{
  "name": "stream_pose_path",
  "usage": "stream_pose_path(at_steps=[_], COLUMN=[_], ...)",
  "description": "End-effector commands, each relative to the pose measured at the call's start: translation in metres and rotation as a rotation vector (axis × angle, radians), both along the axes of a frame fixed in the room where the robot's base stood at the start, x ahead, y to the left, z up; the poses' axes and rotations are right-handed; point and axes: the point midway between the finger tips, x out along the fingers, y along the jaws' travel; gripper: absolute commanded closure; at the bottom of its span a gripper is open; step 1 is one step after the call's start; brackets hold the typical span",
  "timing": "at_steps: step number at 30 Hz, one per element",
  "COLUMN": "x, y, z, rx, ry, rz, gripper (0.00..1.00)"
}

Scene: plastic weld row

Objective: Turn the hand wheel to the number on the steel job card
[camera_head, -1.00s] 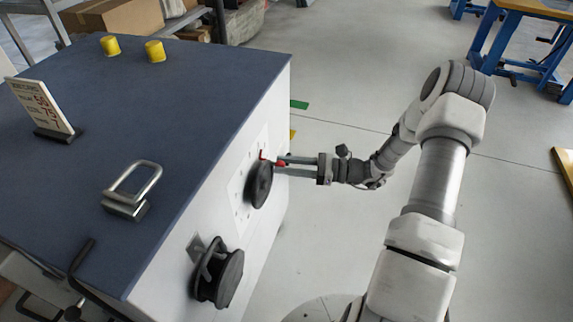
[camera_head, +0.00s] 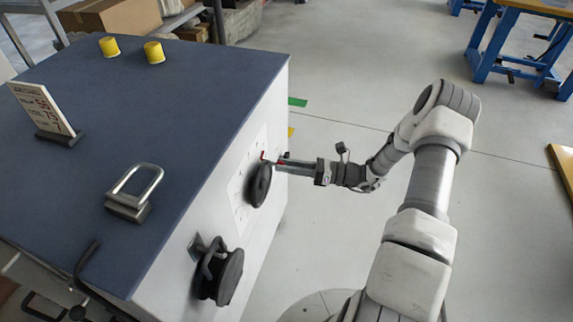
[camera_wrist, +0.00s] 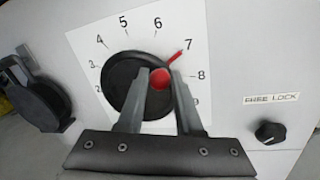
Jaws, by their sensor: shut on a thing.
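The black hand wheel (camera_wrist: 130,80) sits on a white panel with a dial of numbers around it. It also shows edge-on in the head view (camera_head: 260,187). A red pointer (camera_wrist: 177,55) beside the wheel points close to 7. My gripper (camera_wrist: 161,78) is shut on the red knob (camera_wrist: 160,80) of the wheel; its fingers partly hide the wheel's right side. In the head view my gripper (camera_head: 280,165) reaches the wheel from the right.
A black round fitting with a handle (camera_head: 220,275) juts from the same panel nearer the camera. A small black knob (camera_wrist: 270,132) sits under a FREE LOCK label (camera_wrist: 271,98). A metal loop (camera_head: 133,193) and two yellow caps (camera_head: 154,52) are on the bench top.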

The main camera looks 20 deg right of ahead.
Motion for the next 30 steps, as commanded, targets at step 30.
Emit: stream_pose_path(at_steps=[30], x=[-0.04], y=[-0.094], z=[-0.006], rx=[-0.004], ry=[-0.001], rz=[-0.006], gripper=[0.36])
